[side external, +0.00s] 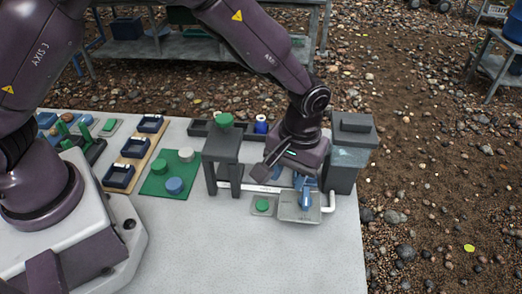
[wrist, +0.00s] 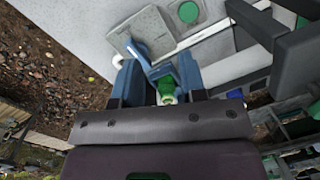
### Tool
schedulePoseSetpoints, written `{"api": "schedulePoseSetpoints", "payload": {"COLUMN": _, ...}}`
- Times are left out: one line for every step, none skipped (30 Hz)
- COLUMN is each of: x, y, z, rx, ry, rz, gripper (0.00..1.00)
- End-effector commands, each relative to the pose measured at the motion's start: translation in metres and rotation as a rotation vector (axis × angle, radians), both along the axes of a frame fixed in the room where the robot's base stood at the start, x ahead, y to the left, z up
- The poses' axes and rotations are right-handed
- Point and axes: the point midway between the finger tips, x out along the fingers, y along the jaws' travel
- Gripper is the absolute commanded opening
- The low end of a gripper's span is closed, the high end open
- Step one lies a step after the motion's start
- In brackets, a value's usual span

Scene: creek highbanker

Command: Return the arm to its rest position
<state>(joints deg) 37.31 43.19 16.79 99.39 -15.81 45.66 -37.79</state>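My gripper (wrist: 157,72) is low over the grey box with a blue valve handle (side external: 306,199), at the right end of the table. In the wrist view its two blue fingers stand apart, one on each side of the blue handle (wrist: 140,50). A small green part (wrist: 167,88) shows between the fingers, close to the palm. I cannot tell whether the fingers touch the handle. In the side view the fingers are partly hidden by the wrist (side external: 302,150).
A dark grey stand with a green top (side external: 223,119) is just left of my gripper. A tall grey box (side external: 351,150) is close on the right. A white pipe (side external: 328,204) runs by the handle. The table front (side external: 220,250) is clear.

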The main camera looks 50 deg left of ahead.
Motion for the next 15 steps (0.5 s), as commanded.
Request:
{"api": "schedulePoseSetpoints", "payload": {"x": -0.006, "y": 0.007, "z": 0.016, "rx": -0.018, "ry": 0.000, "rz": -0.050, "gripper": 0.38}}
{"api": "schedulePoseSetpoints", "payload": {"x": -0.010, "y": 0.010, "z": 0.023, "rx": -0.026, "ry": 0.004, "rz": -0.080, "gripper": 0.38}}
{"api": "schedulePoseSetpoints", "payload": {"x": -0.015, "y": 0.016, "z": 0.033, "rx": -0.039, "ry": 0.004, "rz": -0.117, "gripper": 0.38}}
{"api": "schedulePoseSetpoints", "payload": {"x": -0.019, "y": 0.019, "z": 0.041, "rx": -0.048, "ry": 0.003, "rz": -0.145, "gripper": 0.38}}
{"api": "schedulePoseSetpoints", "payload": {"x": -0.023, "y": 0.023, "z": 0.050, "rx": -0.058, "ry": 0.001, "rz": -0.172, "gripper": 0.38}}
{"api": "schedulePoseSetpoints", "payload": {"x": -0.028, "y": 0.030, "z": 0.061, "rx": -0.070, "ry": -0.004, "rz": -0.207, "gripper": 0.38}}
{"api": "schedulePoseSetpoints", "payload": {"x": -0.033, "y": 0.034, "z": 0.070, "rx": -0.080, "ry": -0.008, "rz": -0.234, "gripper": 0.38}}
{"api": "schedulePoseSetpoints", "payload": {"x": -0.038, "y": 0.039, "z": 0.079, "rx": -0.090, "ry": -0.016, "rz": -0.260, "gripper": 0.38}}
{"api": "schedulePoseSetpoints", "payload": {"x": -0.044, "y": 0.047, "z": 0.092, "rx": -0.102, "ry": -0.030, "rz": -0.296, "gripper": 0.38}}
{"api": "schedulePoseSetpoints", "payload": {"x": -0.050, "y": 0.052, "z": 0.101, "rx": -0.112, "ry": -0.041, "rz": -0.323, "gripper": 0.38}}
{"api": "schedulePoseSetpoints", "payload": {"x": -0.056, "y": 0.059, "z": 0.111, "rx": -0.119, "ry": -0.053, "rz": -0.348, "gripper": 0.38}}
{"api": "schedulePoseSetpoints", "payload": {"x": -0.064, "y": 0.067, "z": 0.123, "rx": -0.127, "ry": -0.074, "rz": -0.383, "gripper": 0.38}}
{"api": "schedulePoseSetpoints", "payload": {"x": -0.071, "y": 0.073, "z": 0.132, "rx": -0.132, "ry": -0.090, "rz": -0.408, "gripper": 0.38}}
{"api": "schedulePoseSetpoints", "payload": {"x": -0.077, "y": 0.079, "z": 0.140, "rx": -0.134, "ry": -0.107, "rz": -0.431, "gripper": 0.38}}
{"api": "schedulePoseSetpoints", "payload": {"x": -0.086, "y": 0.088, "z": 0.151, "rx": -0.135, "ry": -0.133, "rz": -0.459, "gripper": 0.38}}
